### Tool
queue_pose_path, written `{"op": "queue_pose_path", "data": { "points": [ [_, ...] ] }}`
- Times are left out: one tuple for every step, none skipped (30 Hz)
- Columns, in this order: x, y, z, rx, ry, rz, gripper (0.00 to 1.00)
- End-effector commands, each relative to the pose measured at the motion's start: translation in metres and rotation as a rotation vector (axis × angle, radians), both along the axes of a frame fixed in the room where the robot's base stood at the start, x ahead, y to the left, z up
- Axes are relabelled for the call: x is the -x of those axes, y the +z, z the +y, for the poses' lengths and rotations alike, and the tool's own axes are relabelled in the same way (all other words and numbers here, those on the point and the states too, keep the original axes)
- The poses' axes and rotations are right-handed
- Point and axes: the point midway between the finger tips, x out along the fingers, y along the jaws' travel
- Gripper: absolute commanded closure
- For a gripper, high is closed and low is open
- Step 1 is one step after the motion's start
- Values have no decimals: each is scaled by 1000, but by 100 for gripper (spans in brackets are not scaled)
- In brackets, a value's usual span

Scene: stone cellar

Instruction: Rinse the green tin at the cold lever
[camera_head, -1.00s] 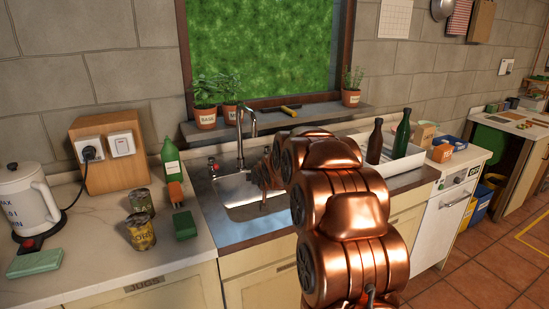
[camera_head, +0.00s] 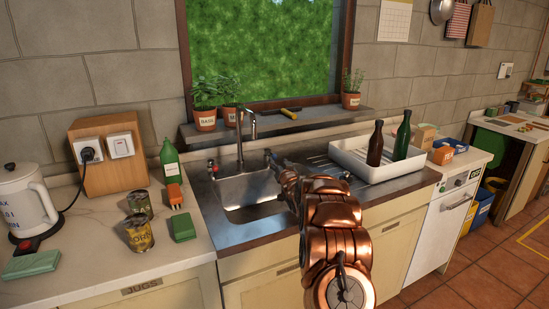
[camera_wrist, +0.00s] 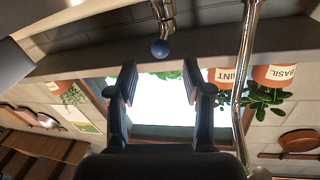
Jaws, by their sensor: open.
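Two opened tins stand on the counter left of the sink in the head view. The rear tin (camera_head: 139,204) looks dull greenish, the front tin (camera_head: 140,236) yellow. The sink (camera_head: 245,192) has a tall chrome tap (camera_head: 252,122). A lever with a red mark (camera_head: 211,166) is left of the tap. The blue-knobbed cold lever (camera_wrist: 160,47) shows in the wrist view, ahead of my gripper (camera_wrist: 160,82), roughly centred between its fingers and apart from them. My gripper is open and empty. In the head view it is small and partly hidden by my arm.
A green bottle (camera_head: 169,158), an orange item (camera_head: 174,195) and a green block (camera_head: 183,226) stand near the tins. A white tray (camera_head: 350,158) with two bottles is right of the sink. Potted herbs and a hammer (camera_head: 290,112) are on the sill above.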

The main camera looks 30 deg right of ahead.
Motion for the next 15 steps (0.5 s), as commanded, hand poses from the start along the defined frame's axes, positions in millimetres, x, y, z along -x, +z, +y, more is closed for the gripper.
{"op": "queue_pose_path", "data": {
  "points": [
    [-4,1,-1,2,0,0,50],
    [-7,1,-2,2,0,0,50],
    [-10,0,-3,2,0,1,50],
    [-13,0,-3,1,0,2,50],
    [-15,-1,-4,0,1,4,50],
    [-19,-1,-4,0,1,4,50],
    [-21,-1,-5,0,0,2,50],
    [-23,1,-6,2,1,0,50],
    [-27,2,-7,3,1,-1,50],
    [-29,2,-8,3,1,-1,50],
    [-31,1,-8,2,1,-1,50],
    [-34,0,-9,0,0,2,50],
    [-36,-1,-10,0,1,3,50],
    [-38,-1,-11,0,0,3,50],
    [-41,-1,-12,0,0,3,50]
  ]
}}
